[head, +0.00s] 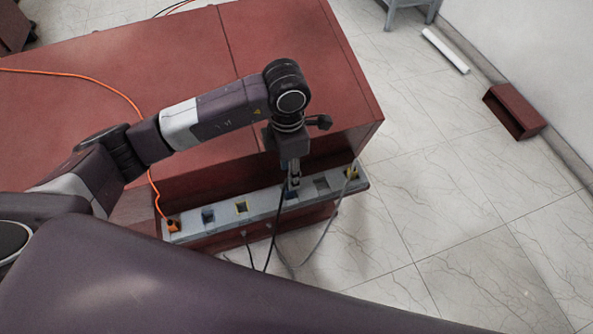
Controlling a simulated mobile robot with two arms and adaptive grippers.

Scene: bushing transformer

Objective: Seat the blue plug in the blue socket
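A long grey socket strip (265,205) runs along the near side of the red cabinet. Blue shows at the strip directly under my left gripper (294,184); I cannot tell whether this blue patch (291,194) is the plug, the socket or both. My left gripper points down there, its narrow fingers at the strip's top. A black cable (277,225) starts at the fingertips and hangs over the strip's front. The fingers are too small and dark to show their opening. Another dark blue-grey fitting (208,214) is farther left on the strip. My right gripper is not in view.
An orange plug (172,225) with an orange cable sits at the strip's left end. A yellow plug (352,173) with a grey cable is at the right end. The red cabinet top (300,60) lies behind.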

